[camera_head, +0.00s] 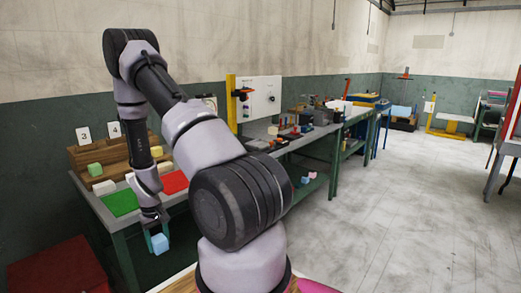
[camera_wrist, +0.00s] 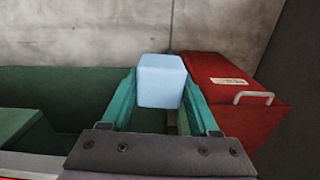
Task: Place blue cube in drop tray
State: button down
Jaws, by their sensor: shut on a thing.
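The light blue cube (camera_head: 159,243) hangs in my gripper (camera_head: 155,217) in the head view, just off the front left corner of the green workbench (camera_head: 115,229). In the wrist view the cube (camera_wrist: 160,81) sits between the two teal fingers of my gripper (camera_wrist: 159,98), which is shut on it. The cube is held clear of the surfaces around it. I cannot tell for sure which thing is the drop tray.
Green (camera_head: 120,202) and red (camera_head: 174,182) mats lie on the bench. A red box (camera_wrist: 237,103) with a handle stands beyond the gripper at right. Open floor (camera_head: 400,210) lies to the right.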

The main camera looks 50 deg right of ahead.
aim_at(260, 145)
jog(key=l, duration=0.4)
jog(key=i+l+z, duration=0.1)
jog(key=l, duration=0.35)
jog(key=i+l, duration=0.15)
jog(key=l, duration=0.25)
jog(key=l+z, duration=0.1)
jog(key=l, duration=0.3)
jog(key=i+l, duration=0.15)
jog(key=l, duration=0.25)
jog(key=i+l+z, duration=0.1)
jog(key=l, duration=0.3)
